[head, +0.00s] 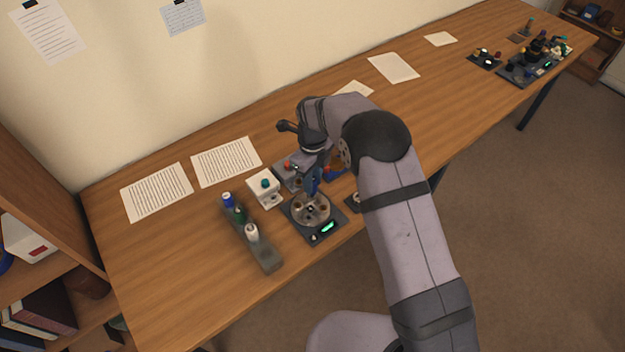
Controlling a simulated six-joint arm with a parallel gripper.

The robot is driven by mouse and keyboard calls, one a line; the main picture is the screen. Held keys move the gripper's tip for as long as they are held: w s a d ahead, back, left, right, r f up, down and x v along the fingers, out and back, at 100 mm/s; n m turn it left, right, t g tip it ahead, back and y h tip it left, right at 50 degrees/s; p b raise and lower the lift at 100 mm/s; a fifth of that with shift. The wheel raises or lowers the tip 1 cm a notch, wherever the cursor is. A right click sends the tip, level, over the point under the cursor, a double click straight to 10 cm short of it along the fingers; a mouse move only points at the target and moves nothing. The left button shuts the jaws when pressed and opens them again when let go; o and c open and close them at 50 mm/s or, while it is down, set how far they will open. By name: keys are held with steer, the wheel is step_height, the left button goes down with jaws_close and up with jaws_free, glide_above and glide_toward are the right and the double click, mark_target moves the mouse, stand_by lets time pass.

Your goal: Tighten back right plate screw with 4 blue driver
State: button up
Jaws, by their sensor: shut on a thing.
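My gripper (314,170) is over the round metal plate, shut on a slim blue tool that looks like the blue driver (313,184). The driver points down toward the plate; whether its tip touches a screw is too small to tell. The round metal plate (311,208) sits on a dark base with a lit green display (328,227). Dark holes or screws show on the plate, but the back right screw cannot be made out beside the gripper and driver.
A grey rack (263,255) holding blue, green and white-topped tools stands to the left. A white block with a teal knob (265,185) is beside the base. Other small parts lie behind, partly hidden by my arm.

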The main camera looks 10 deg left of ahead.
steer(key=m, duration=0.2)
steer(key=shift+m, duration=0.3)
steer(key=shift+r+p, duration=0.75)
steer(key=shift+r, duration=0.25)
steer(key=shift+r+p, duration=0.95)
steer(key=shift+r, duration=0.45)
